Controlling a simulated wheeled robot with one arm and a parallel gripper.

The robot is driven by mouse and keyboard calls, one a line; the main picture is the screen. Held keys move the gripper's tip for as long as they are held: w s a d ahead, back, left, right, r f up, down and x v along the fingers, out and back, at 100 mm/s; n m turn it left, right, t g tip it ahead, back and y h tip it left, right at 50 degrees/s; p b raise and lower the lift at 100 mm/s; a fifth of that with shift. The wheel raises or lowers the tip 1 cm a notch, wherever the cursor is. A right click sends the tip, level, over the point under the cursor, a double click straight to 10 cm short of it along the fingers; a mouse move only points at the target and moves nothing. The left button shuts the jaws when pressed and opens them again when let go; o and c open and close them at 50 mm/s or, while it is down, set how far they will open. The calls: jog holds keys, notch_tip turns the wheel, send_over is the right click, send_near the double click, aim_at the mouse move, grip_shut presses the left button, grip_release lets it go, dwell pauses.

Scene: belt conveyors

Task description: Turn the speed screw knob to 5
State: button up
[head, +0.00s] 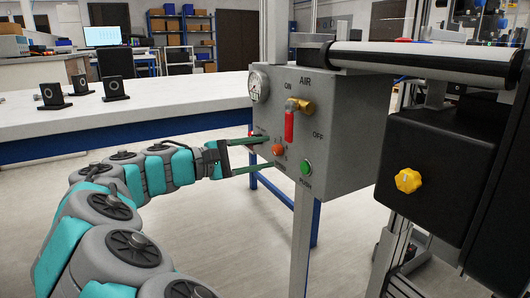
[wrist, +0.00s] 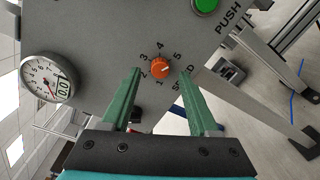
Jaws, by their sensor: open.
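The speed knob is a small round orange-red knob (head: 278,150) on the front of the grey control box (head: 345,125). The wrist view shows the knob (wrist: 160,68) with a dial of numbers 1 to 5 around it and the word SPEED, partly hidden by a finger. A small pale mark shows on the knob, but I cannot tell for sure which number it points at. My gripper (head: 270,151) is open, with its green fingers pointing at the panel. In the wrist view the fingertips (wrist: 161,69) lie on either side of the knob, apart from it.
The box also carries a pressure gauge (head: 259,86), a red-handled air valve (head: 290,122) and a green push button (head: 306,167) close to the knob. A yellow knob (head: 408,180) sits on a black box at right. A white table (head: 150,105) stands behind my arm.

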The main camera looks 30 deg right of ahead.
jog(key=a, duration=0.6)
jog(key=shift+a, duration=0.2)
jog(key=shift+s+d+r, duration=0.1)
jog(key=s+d+f+m+g+y+p, duration=0.15)
jog(key=s+f+m+y+p, duration=0.3)
jog(key=s+f+y, duration=0.5)
jog(key=s+a+f+y+p, duration=0.1)
jog(key=s+a+f+y, duration=0.1)
jog(key=s, duration=0.5)
jog(key=s+a+f+y+p, duration=0.1)
jog(key=s+a+f+y, duration=0.2)
jog(key=s, duration=0.5)
jog(key=s+a+f+y+p, duration=0.2)
jog(key=s+a+f+y, duration=0.1)
jog(key=s, duration=0.5)
jog(key=shift+s+a+m+g, duration=0.2)
jog(key=shift+s+m+g, duration=0.05)
jog(key=shift+m+g, duration=0.1)
